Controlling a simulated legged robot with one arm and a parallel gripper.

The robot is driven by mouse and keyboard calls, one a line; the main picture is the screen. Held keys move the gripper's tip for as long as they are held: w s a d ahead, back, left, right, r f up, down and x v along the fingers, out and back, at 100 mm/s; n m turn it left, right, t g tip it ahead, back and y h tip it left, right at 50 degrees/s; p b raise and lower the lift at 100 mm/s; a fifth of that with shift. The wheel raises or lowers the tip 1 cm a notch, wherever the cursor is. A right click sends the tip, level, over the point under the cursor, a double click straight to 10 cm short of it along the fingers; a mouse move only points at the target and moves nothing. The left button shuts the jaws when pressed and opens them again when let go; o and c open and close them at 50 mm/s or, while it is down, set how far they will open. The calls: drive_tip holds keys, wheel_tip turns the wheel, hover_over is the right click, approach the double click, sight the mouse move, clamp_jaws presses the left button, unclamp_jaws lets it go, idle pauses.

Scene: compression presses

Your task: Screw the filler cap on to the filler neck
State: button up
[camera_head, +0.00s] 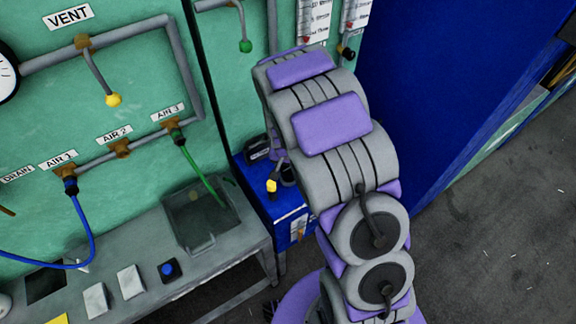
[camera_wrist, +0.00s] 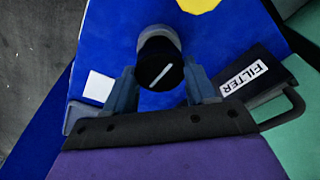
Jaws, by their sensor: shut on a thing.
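The filler cap (camera_wrist: 161,72) shows in the wrist view as a round black face with a white line across it. It sits between the two grey fingers of my gripper (camera_wrist: 161,88), which is shut on it. A grey cylindrical part (camera_wrist: 158,38) shows just beyond the cap, above the blue box. I cannot tell whether this is the filler neck or the cap's side, nor whether the cap is seated. In the head view my arm hides most of this area.
The blue box (camera_head: 285,232) stands beside the grey bench (camera_head: 225,262). A yellow round part (camera_wrist: 200,4) shows at the top. A blue panel (camera_head: 450,70) rises right of my arm.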

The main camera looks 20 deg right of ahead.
drive_tip(key=shift+f, duration=0.85)
drive_tip(key=o, duration=1.1)
drive_tip(key=shift+r, duration=0.15)
drive_tip(key=r, duration=0.5)
drive_tip(key=s+r+p, duration=0.1)
drive_tip(key=r, duration=0.5)
drive_tip(key=s+a+r, duration=0.1)
drive_tip(key=r, duration=0.4)
drive_tip(key=shift+s+a+r, duration=0.1)
drive_tip(key=shift+r, duration=0.3)
